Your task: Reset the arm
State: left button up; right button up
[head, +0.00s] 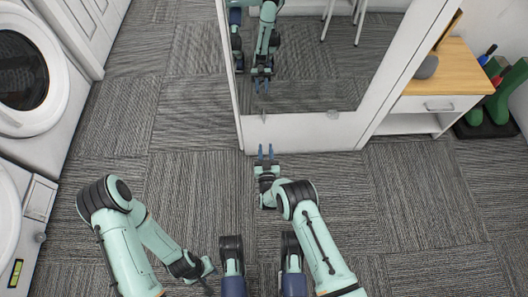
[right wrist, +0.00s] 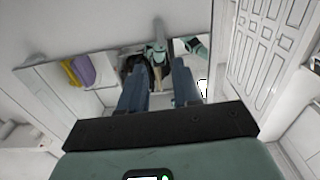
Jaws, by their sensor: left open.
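My right arm (head: 313,238) reaches forward over the carpet, and its gripper (head: 266,152) points at the bottom frame of a mirrored door. Its two blue fingers are apart with nothing between them. In the right wrist view the fingers of this gripper (right wrist: 158,88) also stand apart and empty, facing the mirror. My left arm (head: 125,245) is bent, with its elbow out to the left and its forearm angled down to the right. My left gripper (head: 207,280) is low near the bottom edge, small and partly hidden; it is open, and I see nothing held in it.
The white-framed mirror door (head: 290,130) stands close ahead, reflecting my arms. White front-loading machines (head: 58,85) line the left side. A wood-topped cabinet (head: 440,85) and green boots (head: 505,100) on a dark mat are at right. Carpet (head: 420,210) is clear at lower right.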

pick_arm(q)
jog(key=shift+s+a, duration=0.1)
jog(key=shift+s, duration=0.35)
pick_arm(e)
jog(key=shift+s, duration=0.4)
pick_arm(q)
jog(key=shift+r, duration=0.1)
pick_arm(e)
jog(key=shift+d, duration=0.1)
